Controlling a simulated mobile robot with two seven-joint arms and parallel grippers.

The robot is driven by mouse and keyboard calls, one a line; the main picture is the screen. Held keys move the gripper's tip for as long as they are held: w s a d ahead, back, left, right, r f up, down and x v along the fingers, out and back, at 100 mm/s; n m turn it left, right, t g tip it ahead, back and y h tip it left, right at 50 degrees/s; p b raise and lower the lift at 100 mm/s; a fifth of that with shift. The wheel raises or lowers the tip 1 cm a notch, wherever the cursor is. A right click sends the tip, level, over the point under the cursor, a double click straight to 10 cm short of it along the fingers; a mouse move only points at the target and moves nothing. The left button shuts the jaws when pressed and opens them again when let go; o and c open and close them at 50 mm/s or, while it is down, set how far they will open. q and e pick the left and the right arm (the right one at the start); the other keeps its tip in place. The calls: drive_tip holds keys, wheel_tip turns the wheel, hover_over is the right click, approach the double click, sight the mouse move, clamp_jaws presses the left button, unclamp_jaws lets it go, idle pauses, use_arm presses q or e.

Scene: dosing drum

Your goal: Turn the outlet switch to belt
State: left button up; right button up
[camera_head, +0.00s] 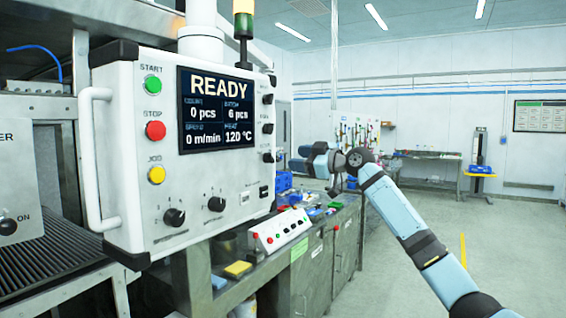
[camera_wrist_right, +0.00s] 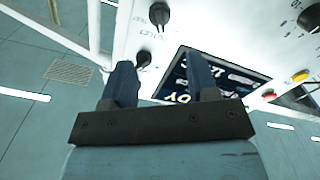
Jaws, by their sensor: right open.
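The white control panel (camera_head: 215,175) carries a READY screen, coloured buttons and black rotary knobs. Two knobs sit below the screen, a left one (camera_head: 174,217) and a right one (camera_head: 216,204); more line the right edge, such as an upper knob (camera_head: 268,99). In the right wrist view the panel is upside down. A label resembling OUTLET lies between a top knob (camera_wrist_right: 159,13) and a lower knob (camera_wrist_right: 143,58); I cannot tell which it names. My right gripper (camera_head: 298,158) is open and empty, apart from the panel on its right. My left gripper is out of view.
A white handle (camera_head: 92,155) stands out on the panel's left. Below is a bench with a small button box (camera_head: 280,230) and a yellow block (camera_head: 237,269). A signal tower (camera_head: 244,20) rises above the panel. Open floor lies to the right.

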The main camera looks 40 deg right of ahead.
drive_tip(key=shift+b+v, duration=0.35)
drive_tip(key=shift+v, duration=2)
